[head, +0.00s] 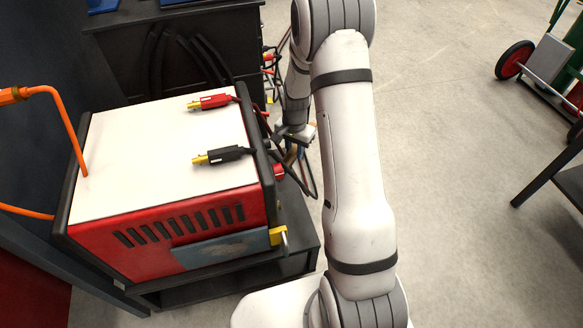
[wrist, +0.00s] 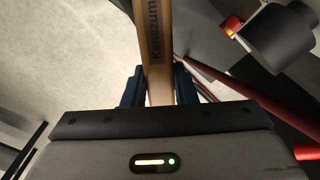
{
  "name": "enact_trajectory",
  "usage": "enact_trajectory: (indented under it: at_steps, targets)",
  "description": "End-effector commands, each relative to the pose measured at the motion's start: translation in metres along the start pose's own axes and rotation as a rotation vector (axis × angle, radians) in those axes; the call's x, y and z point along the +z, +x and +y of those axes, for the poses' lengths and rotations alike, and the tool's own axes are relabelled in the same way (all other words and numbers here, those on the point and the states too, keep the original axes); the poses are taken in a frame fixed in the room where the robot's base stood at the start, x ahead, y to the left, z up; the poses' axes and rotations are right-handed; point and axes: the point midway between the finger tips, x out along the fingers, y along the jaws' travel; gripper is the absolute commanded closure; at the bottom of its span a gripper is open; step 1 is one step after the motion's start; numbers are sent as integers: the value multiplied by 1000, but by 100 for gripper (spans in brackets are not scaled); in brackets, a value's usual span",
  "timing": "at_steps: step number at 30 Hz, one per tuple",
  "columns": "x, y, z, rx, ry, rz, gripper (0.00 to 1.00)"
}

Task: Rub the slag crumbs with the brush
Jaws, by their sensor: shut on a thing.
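In the wrist view, my gripper (wrist: 158,88) is shut on a wooden handle with dark lettering, which looks like the brush (wrist: 155,45). The handle runs up out of the top of the picture, so the bristles do not show. In the head view, my gripper (head: 296,133) is small and partly shaded, beside the right side of the red and white machine. A short brown piece below it may be the handle. I cannot make out any slag crumbs in either view.
The red machine with a white top (head: 160,150) stands on a dark cart at left. Cables hang near my gripper. A wheeled green cart (head: 560,65) and a dark table edge are at right. Open floor lies between.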

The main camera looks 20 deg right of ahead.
Motion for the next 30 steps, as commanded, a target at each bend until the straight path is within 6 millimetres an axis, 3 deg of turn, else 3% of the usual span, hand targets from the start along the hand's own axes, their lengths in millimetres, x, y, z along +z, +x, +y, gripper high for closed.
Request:
enact_trajectory:
  at_steps: [13, 21, 30]
  targets:
    - [2, 41, -2, 0, -4, 0, 100]
    - [2, 82, -2, 0, -5, 0, 100]
    - [2, 93, -2, 0, -6, 0, 100]
